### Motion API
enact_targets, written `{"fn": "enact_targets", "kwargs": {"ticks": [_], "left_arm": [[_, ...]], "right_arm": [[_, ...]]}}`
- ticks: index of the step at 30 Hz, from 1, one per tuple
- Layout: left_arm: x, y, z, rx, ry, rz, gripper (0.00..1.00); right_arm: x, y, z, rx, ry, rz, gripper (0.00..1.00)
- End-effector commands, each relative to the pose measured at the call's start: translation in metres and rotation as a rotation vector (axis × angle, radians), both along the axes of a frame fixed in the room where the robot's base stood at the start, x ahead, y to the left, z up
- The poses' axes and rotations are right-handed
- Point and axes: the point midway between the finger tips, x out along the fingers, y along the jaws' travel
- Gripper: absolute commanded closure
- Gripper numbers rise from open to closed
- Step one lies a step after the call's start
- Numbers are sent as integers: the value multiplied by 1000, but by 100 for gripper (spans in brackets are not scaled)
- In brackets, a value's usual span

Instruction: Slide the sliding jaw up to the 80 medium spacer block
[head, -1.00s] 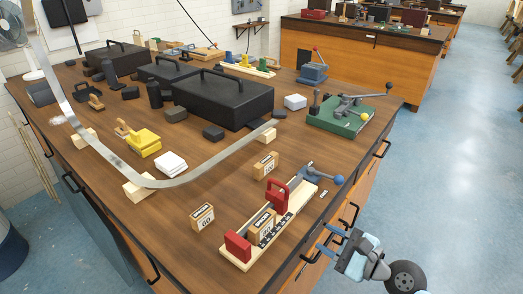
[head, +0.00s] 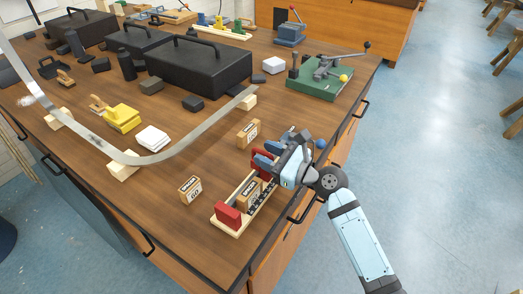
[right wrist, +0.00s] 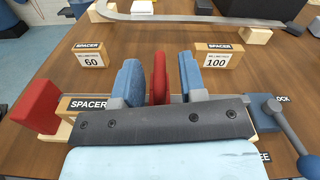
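The red sliding jaw (right wrist: 160,78) of the wooden vise fixture stands between the two blue fingers of my right gripper (right wrist: 160,82). The fingers are open, with a visible gap on each side of the jaw. In the head view my right gripper (head: 268,159) is over the fixture, and the sliding jaw (head: 258,165) is partly hidden by it. A spacer block (head: 250,192) sits on the fixture between the sliding jaw and the red fixed jaw (head: 228,217). It also shows in the right wrist view (right wrist: 88,104), its number hidden. My left gripper is out of view.
The 60 spacer (head: 190,189) and 100 spacer (head: 248,133) stand on the bench beside the fixture. A blue lever (right wrist: 290,126) is at the fixture's right end. A curved metal strip (head: 190,143) and a green-based clamp (head: 312,88) lie farther back.

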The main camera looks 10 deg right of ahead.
Motion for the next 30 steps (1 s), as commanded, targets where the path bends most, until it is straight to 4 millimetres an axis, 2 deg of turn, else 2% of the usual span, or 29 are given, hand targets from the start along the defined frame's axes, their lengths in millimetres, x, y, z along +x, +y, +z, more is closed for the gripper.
{"fn": "enact_targets", "kwargs": {"ticks": [6,14,16,19,20,26,30], "left_arm": [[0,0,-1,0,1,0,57],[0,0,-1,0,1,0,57],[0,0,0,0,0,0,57],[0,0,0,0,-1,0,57],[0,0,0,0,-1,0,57],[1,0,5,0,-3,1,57],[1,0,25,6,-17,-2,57]], "right_arm": [[11,12,0,-1,-1,1,62],[12,13,0,-1,-1,1,62],[12,12,0,-1,-1,1,73],[12,12,0,-2,-1,1,96],[12,12,0,-2,-1,1,100],[10,14,2,-2,0,1,100],[-2,27,6,0,3,3,100]]}}
